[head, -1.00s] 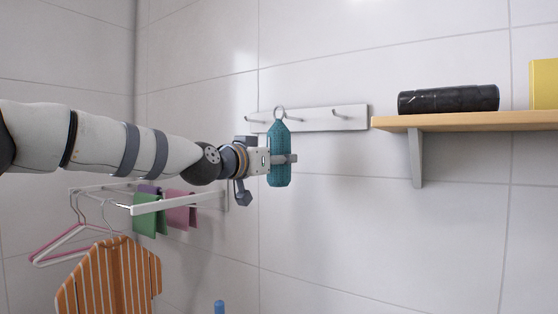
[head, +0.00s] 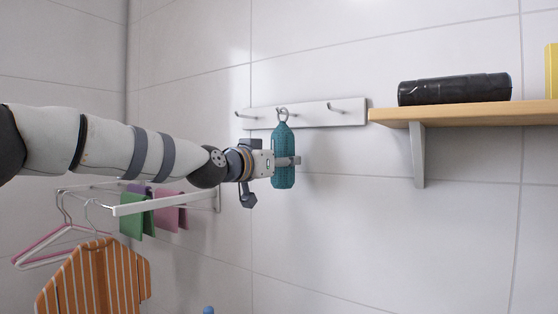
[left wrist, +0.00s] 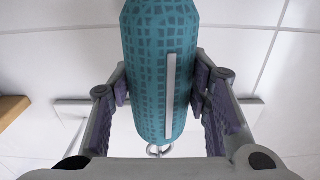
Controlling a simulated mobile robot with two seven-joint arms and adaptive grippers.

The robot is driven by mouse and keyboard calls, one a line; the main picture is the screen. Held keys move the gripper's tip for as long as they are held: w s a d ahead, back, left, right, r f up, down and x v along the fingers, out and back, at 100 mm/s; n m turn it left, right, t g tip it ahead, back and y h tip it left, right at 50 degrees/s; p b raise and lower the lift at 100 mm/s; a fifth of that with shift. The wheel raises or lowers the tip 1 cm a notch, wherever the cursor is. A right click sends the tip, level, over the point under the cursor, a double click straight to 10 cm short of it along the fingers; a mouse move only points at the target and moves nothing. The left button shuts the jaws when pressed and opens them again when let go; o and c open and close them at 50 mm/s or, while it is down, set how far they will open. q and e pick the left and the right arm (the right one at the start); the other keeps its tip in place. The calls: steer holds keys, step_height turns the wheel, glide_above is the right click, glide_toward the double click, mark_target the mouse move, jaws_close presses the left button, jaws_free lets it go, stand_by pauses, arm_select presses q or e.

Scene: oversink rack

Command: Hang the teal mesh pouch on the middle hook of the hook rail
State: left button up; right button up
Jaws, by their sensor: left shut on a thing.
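The teal mesh pouch (head: 283,172) hangs upright with a metal ring (head: 282,114) at its top. My left gripper (head: 287,161) is shut around its middle. The white hook rail (head: 350,112) is on the wall behind, with left, middle and right hooks. In the head view the ring overlaps the middle hook (head: 277,110); I cannot tell whether it is around the hook or in front of it. The left wrist view shows the pouch (left wrist: 160,65) between both fingers, its ring (left wrist: 158,150) partly hidden by the gripper. My right gripper is out of view.
A wooden shelf (head: 460,114) with a black cylindrical object (head: 455,89) stands right of the rail. Below my left arm, a white wall rack (head: 165,202) holds folded cloths, with hangers and an orange striped garment (head: 95,280). The wall below the rail is clear.

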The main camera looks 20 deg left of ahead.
arm_select(q)
steer(key=shift+d, duration=0.15)
steer(key=o, duration=1.3)
step_height(320, 180, up, 10)
steer(key=shift+f, duration=0.1)
